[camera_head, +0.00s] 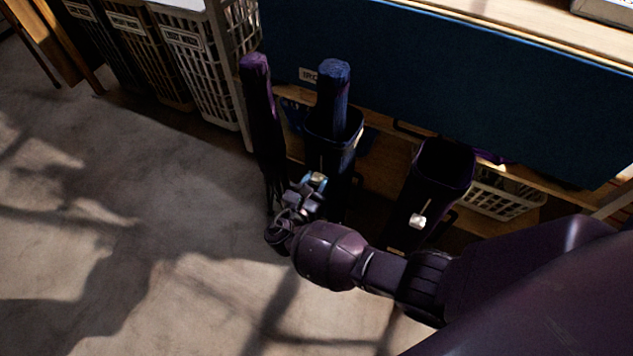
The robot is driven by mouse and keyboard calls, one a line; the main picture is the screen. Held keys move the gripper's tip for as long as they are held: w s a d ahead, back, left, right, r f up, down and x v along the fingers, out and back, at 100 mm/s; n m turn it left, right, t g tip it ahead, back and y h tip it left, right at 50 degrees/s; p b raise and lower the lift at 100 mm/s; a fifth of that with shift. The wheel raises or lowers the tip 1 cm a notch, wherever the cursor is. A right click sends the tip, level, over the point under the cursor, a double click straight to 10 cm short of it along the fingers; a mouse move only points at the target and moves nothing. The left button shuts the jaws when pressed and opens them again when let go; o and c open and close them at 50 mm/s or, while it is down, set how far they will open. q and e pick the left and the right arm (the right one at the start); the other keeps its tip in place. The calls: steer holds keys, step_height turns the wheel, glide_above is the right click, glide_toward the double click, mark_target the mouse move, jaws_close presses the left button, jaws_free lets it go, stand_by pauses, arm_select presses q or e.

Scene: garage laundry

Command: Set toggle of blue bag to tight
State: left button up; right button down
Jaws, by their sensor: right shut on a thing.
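The blue bag (333,85) is a tall, narrow bundle standing upright in a dark bin, below the edge of the blue board. My right gripper (314,186) is in front of the lower part of this bin. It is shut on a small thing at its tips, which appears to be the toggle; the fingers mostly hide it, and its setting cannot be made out. My left gripper is not in view.
A tall purple bag (258,95) stands close on the left. A dark open bin (444,165) with a small white piece (418,221) on its front stands to the right. Laundry baskets (205,75) line the upper left. The concrete floor (110,220) at left is clear.

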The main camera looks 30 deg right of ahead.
mark_target(322, 158)
steer(key=r+p, duration=0.1)
steer(key=r, duration=0.1)
steer(key=r+p, duration=0.1)
steer(key=r, duration=0.1)
steer(key=r+p, duration=0.1)
steer(key=r, duration=0.1)
steer(key=shift+w+r, duration=0.2)
steer(key=shift+w, duration=0.05)
steer(key=shift+s+r+p, duration=0.15)
steer(key=shift+r+p, duration=0.3)
steer(key=shift+p, duration=0.15)
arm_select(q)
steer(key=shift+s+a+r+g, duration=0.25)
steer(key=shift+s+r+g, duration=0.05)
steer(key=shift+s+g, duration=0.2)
arm_select(e)
steer(key=shift+f, duration=0.15)
steer(key=c, duration=0.7)
jaws_free()
steer(key=shift+s, duration=0.1)
